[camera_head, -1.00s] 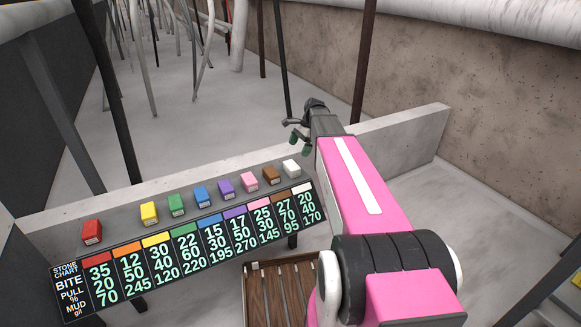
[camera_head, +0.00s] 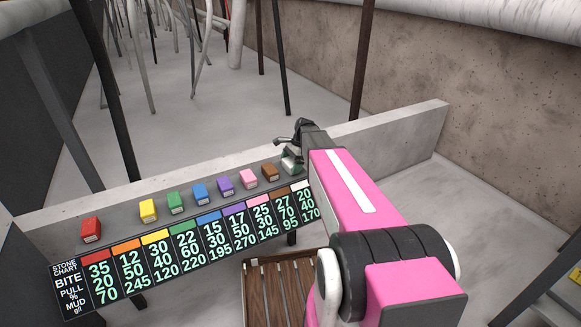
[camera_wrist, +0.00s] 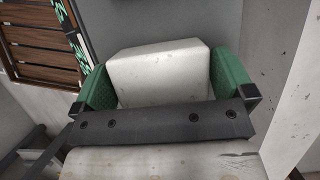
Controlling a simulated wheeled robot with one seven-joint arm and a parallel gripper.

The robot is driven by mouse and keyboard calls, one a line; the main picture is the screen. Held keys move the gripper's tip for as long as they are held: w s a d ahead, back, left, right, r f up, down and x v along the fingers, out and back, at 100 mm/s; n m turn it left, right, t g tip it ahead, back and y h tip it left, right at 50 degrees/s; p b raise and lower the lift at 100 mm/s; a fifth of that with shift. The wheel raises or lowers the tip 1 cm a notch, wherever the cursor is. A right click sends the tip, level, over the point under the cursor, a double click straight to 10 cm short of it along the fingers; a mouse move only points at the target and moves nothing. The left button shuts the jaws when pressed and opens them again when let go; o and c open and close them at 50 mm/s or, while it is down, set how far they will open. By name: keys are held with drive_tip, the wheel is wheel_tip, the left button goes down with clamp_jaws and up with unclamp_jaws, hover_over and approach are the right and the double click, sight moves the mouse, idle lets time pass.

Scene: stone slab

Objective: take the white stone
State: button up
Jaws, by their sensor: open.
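The white stone (camera_wrist: 158,72) is a pale block that fills the space between my two green finger pads in the wrist view. My gripper (camera_wrist: 163,82) is open, with one pad on each side of the stone. I cannot tell whether the pads touch it. In the head view my gripper (camera_head: 290,158) is at the right end of the row of stones on the grey slab (camera_head: 118,221). There it hides most of the white stone.
A brown stone (camera_head: 270,172) and a pink stone (camera_head: 248,179) stand close to the left. Purple (camera_head: 224,184), blue (camera_head: 200,192), green (camera_head: 175,202), yellow (camera_head: 148,210) and red (camera_head: 91,229) stones follow. A stone chart (camera_head: 190,245) fronts the slab. A wooden slatted crate (camera_head: 281,287) stands below.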

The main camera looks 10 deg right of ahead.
drive_tip(key=shift+a+f, duration=0.1)
drive_tip(key=shift+f, duration=0.15)
drive_tip(key=c, duration=0.8)
drive_tip(key=shift+o, duration=0.2)
drive_tip(key=shift+r, duration=0.15)
